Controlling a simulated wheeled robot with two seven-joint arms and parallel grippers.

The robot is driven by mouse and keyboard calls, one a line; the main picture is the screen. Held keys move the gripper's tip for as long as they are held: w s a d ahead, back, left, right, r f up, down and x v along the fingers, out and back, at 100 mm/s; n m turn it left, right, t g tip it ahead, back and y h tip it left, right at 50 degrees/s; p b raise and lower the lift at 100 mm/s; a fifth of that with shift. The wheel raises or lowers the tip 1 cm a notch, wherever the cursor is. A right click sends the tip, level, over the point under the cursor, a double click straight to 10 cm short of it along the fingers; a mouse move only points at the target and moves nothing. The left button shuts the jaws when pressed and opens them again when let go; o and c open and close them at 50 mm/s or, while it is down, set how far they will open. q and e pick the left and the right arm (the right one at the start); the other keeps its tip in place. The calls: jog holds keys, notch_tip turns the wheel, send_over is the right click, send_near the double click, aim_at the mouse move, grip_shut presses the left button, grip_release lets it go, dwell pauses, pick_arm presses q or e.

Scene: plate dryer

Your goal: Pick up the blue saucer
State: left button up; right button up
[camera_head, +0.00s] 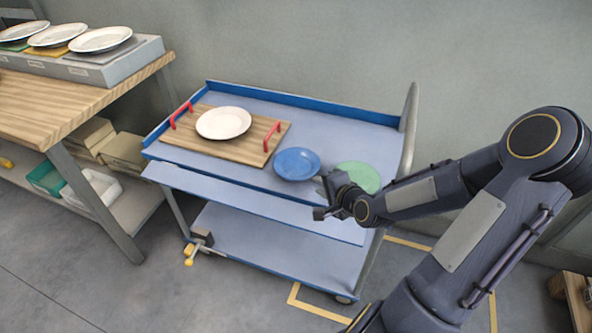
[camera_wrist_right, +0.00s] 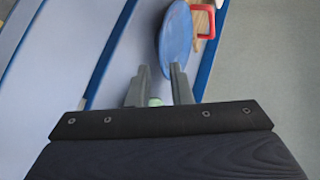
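The blue saucer (camera_head: 297,163) lies on the cart's top, right of the wooden tray. In the right wrist view the blue saucer (camera_wrist_right: 177,36) is seen at a slant, just ahead of the fingertips. My right gripper (camera_head: 322,197) is at the saucer's near right side, close to its rim. In the right wrist view my right gripper (camera_wrist_right: 158,72) has its fingers apart. The right finger's tip overlaps the saucer's rim in the picture; I cannot tell whether they touch. My left gripper is not in view.
A green saucer (camera_head: 357,176) lies right of the blue one, partly behind my right gripper. A wooden tray (camera_head: 206,145) with red handles holds a white plate (camera_head: 223,123). The blue cart (camera_head: 340,130) has a raised back rim. A wooden table (camera_head: 50,108) with plates stands left.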

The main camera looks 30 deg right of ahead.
aim_at(308, 178)
jog(key=x, duration=0.2)
jog(key=b+x, duration=0.1)
jog(key=x, duration=0.4)
jog(key=shift+w+d+f, duration=0.15)
jog(key=shift+w+d, duration=0.2)
jog(key=shift+c, duration=0.2)
grip_shut()
